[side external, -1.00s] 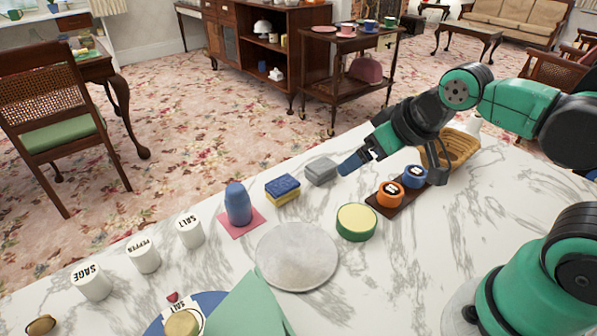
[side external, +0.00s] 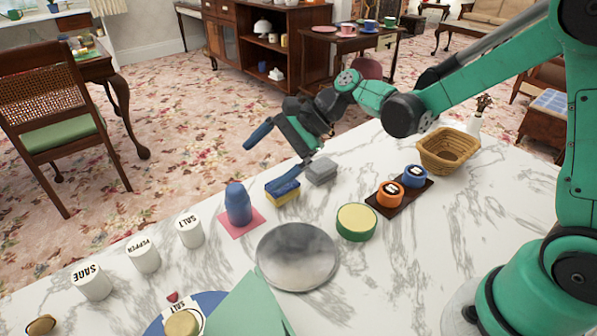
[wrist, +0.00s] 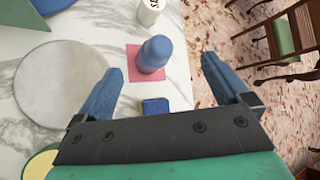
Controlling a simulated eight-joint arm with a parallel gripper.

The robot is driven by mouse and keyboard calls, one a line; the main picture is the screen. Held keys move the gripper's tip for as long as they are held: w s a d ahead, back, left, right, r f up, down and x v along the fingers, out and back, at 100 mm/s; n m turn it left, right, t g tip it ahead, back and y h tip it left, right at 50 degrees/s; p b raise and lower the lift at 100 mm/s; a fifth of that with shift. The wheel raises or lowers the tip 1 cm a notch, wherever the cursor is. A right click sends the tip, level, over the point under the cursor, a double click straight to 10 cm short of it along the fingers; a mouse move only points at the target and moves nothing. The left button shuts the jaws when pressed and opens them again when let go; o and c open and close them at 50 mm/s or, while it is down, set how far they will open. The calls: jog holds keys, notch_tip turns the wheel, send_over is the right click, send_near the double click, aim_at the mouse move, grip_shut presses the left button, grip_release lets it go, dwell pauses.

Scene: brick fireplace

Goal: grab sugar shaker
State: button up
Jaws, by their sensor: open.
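A blue shaker (side external: 238,204) with a rounded top, likely the sugar shaker though no label is readable, stands upright on a pink square (side external: 256,215) on the marble counter. It also shows in the wrist view (wrist: 154,54), ahead of my gripper and between the lines of its two fingers. My gripper (side external: 272,158) is open and empty, near the counter's far edge, above and right of the shaker. One blue finger overlaps the blue-and-yellow sponge (side external: 287,199) in the side view. I cannot tell whether they touch.
White jars, including the salt jar (side external: 190,231), stand left of the shaker. A round grey disc (side external: 297,257) lies in front. A grey block (side external: 320,172), a green-rimmed yellow round (side external: 356,222), an orange jar (side external: 389,195) and a basket (side external: 447,151) are to the right.

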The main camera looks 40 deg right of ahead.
aim_at(239, 186)
jog(key=f+m+y, duration=0.1)
jog(key=w+a+f+m+y, duration=0.1)
jog(key=m, duration=0.1)
jog(key=w+a+f+m+y, duration=0.1)
jog(key=shift+w+f+m+g, duration=0.1)
jog(key=shift+f+m+g, duration=0.15)
jog(key=shift+m+g, duration=0.05)
jog(key=shift+a+f+m+y, duration=0.15)
jog(key=shift+f+m+y, duration=0.25)
jog(key=shift+m+y, duration=0.1)
jog(key=x, duration=0.5)
jog(key=shift+a+f, duration=0.15)
jog(key=shift+a, duration=0.15)
grip_shut()
